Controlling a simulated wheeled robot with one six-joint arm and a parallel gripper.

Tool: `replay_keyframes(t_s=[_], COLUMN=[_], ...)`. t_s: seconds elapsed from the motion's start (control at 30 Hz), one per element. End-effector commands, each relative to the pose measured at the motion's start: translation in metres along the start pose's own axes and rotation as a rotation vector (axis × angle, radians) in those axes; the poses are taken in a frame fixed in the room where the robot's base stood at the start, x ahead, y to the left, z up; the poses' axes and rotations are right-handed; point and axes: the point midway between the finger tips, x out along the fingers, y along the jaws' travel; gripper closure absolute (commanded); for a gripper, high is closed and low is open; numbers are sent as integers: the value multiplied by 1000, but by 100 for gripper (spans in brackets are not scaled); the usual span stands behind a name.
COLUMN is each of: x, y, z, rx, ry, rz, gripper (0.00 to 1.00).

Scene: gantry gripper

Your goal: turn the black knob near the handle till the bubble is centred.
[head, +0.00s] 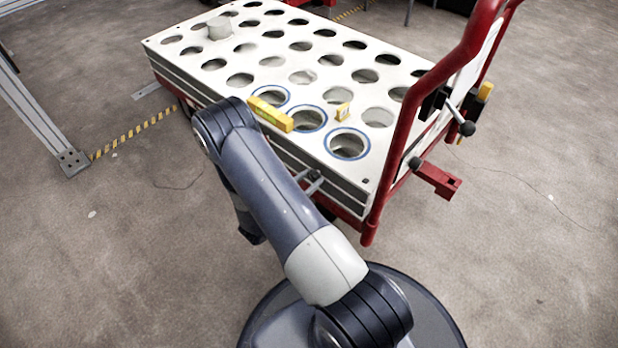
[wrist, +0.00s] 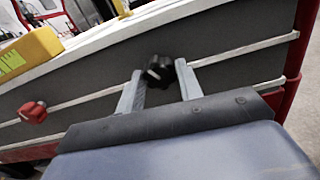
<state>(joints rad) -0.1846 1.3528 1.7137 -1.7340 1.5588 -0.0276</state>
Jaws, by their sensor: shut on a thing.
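The black knob (wrist: 159,70) is on the grey side of the white-topped cart, between the two fingers of my gripper (wrist: 160,78) in the wrist view. The gripper is shut on it. In the head view my gripper (head: 314,181) shows at the cart's near side, by the red handle (head: 403,120), and the knob cannot be made out. A long yellow level (head: 270,114) lies on the cart top; its end also shows in the wrist view (wrist: 36,48). The bubble is too small to read.
A red knob (wrist: 33,112) is on the same cart side, to the left. The cart top (head: 200,72) has rows of round holes and a grey cylinder (head: 219,27). A red bracket (head: 437,180) sticks out right of the handle. The floor to the right is clear.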

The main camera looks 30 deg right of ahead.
Motion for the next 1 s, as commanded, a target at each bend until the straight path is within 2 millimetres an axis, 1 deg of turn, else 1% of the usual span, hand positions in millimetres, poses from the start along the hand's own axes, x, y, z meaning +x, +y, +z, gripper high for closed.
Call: replay_keyframes(t_s=[0.7,1.0], x=[0,0], y=[-1,-1], z=[0,0], rx=[-680,-912], ry=[3,2], rz=[2,2], gripper=[88,88])
